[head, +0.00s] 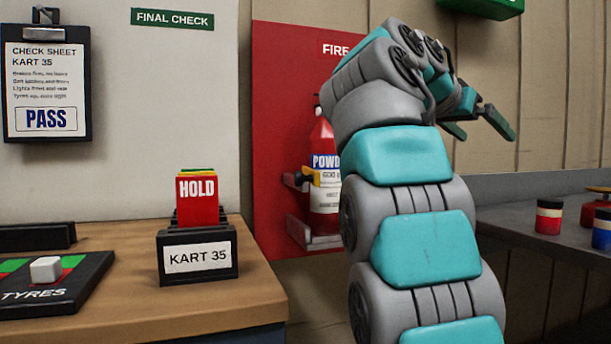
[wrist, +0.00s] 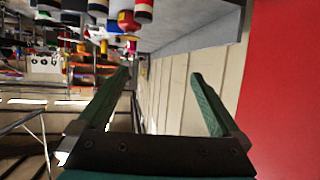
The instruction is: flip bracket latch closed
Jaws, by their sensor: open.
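A red fire extinguisher (head: 321,140) with a "POWDER" style label stands in a wall bracket (head: 310,236) on the red panel, partly hidden behind my arm. A yellow latch (head: 308,177) with dark parts shows at the bracket's band, on the left side of the extinguisher; I cannot tell its exact position. My gripper (head: 484,126) is open and empty, up and to the right of the extinguisher, pointing away from it. In the wrist view my gripper (wrist: 160,95) has its two green fingers wide apart with nothing between them. The extinguisher and latch are not in the wrist view.
The red panel (head: 275,120) is fixed on the wall. A wooden desk (head: 262,292) at left carries a card holder (head: 197,257) and a tyres board (head: 50,285). A grey shelf (head: 510,212) at right carries small pots (head: 548,217). Free air lies around my gripper.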

